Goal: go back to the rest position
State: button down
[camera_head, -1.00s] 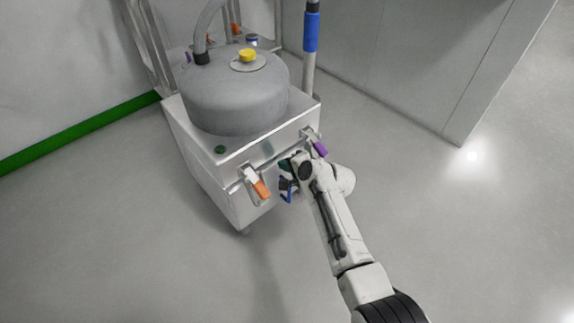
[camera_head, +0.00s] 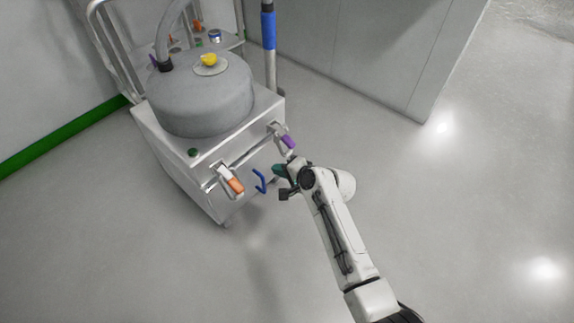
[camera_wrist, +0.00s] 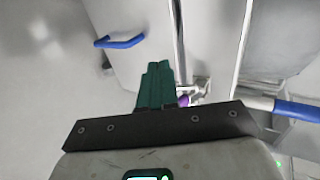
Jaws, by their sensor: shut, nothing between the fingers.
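My gripper (camera_head: 279,171) is in front of the right side of a steel cart, near its purple-tipped latch (camera_head: 288,143). In the wrist view its teal fingers (camera_wrist: 155,86) are together with nothing between them. A blue handle (camera_head: 259,182) on the cart front is to the left of the fingers; it also shows in the wrist view (camera_wrist: 120,42), apart from them. My white arm reaches up from the lower right.
The cart (camera_head: 178,160) carries a grey round vessel (camera_head: 200,100) with a yellow knob (camera_head: 208,59). An orange-tipped latch (camera_head: 232,182) sticks out in front. A grey cabinet (camera_head: 360,55) stands behind right. The floor at right is clear.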

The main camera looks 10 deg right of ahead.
jog(key=v, duration=0.3)
jog(key=shift+p, duration=0.35)
jog(key=s+d+f+n+g+h, duration=0.25)
jog(key=s+d+n, duration=0.2)
jog(key=s, duration=0.65)
jog(key=s+d+f+n+g+h, duration=0.1)
jog(key=s+d+n+g, duration=0.3)
jog(key=s, duration=0.7)
jog(key=s+d+r+n+g+h, duration=0.1)
jog(key=s+d+r+h, duration=0.2)
jog(key=s, duration=0.6)
jog(key=s+d+r+n+g+h, duration=0.1)
jog(key=s+d+r, duration=0.1)
jog(key=s+d, duration=0.45)
notch_tip(320, 180, up, 29)
jog(key=s+a+p, duration=0.1)
jog(key=s+p, duration=0.2)
jog(key=p, duration=2.5)
jog(key=shift+a, duration=0.3)
jog(key=c, duration=1.8)
grip_release()
jog(key=shift+c, duration=0.2)
